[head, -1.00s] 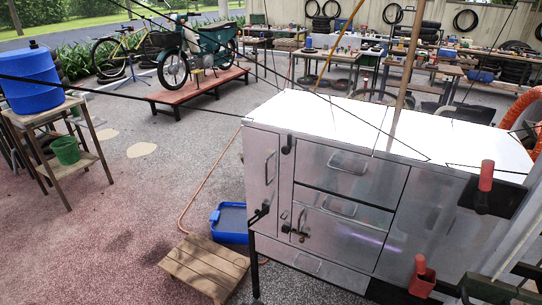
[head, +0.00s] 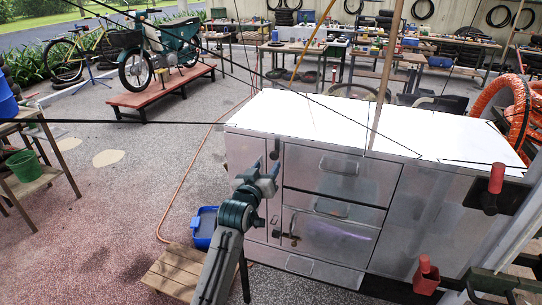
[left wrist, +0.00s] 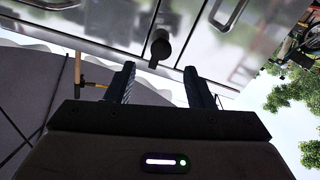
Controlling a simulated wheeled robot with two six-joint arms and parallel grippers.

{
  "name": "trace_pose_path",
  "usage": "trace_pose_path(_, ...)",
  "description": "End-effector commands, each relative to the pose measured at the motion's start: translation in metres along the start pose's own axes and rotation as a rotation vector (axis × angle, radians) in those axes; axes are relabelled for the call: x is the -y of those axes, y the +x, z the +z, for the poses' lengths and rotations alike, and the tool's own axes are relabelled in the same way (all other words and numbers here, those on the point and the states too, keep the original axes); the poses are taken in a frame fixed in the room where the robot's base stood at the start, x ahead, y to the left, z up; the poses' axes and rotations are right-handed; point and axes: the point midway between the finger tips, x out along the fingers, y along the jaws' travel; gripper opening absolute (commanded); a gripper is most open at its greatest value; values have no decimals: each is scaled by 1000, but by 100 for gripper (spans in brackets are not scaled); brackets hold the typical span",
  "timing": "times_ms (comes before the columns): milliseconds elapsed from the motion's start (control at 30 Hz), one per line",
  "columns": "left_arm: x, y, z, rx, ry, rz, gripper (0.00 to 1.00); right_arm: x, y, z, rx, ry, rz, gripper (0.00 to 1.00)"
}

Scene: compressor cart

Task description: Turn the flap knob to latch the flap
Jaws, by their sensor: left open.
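The flap knob (left wrist: 160,45) is a dark round knob on a short stem on the metal cabinet front (left wrist: 115,25). In the head view the knob (head: 275,147) shows near the top of the narrow left panel, close to my gripper. My left gripper (head: 266,166) is open and empty in front of this panel. In the left wrist view its two dark fingers (left wrist: 160,84) point at the knob, which lies beyond the tips, roughly midway between them. I see no contact. My right gripper is not in view.
The cabinet's white top (head: 330,115) is clear. A wooden step (head: 172,272) and a blue tub (head: 204,226) stand on the floor at left. An orange hose (head: 505,105) is at right.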

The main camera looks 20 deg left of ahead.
Motion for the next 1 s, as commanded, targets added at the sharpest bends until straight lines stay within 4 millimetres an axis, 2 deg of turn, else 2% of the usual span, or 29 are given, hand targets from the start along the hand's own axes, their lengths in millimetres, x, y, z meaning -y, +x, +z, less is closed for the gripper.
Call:
trace_pose_path(100, -1, 23, -3, 2, 0, 0, 48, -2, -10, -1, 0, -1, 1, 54)
trace_pose_path(300, 0, 47, -1, 1, 1, 0, 48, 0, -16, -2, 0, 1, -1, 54)
trace_pose_path(500, 0, 56, 0, 1, 1, 0, 48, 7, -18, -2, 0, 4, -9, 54)
trace_pose_path(733, 0, 56, 1, 1, 1, 0, 48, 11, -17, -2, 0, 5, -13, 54)
trace_pose_path(767, 0, 56, 1, 1, 1, 0, 46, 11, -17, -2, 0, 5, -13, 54)
trace_pose_path(900, 0, 56, 1, 1, 1, 0, 19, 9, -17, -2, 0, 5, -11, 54)
trace_pose_path(1000, 0, 56, 1, 1, 1, 0, 3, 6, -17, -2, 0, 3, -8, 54)
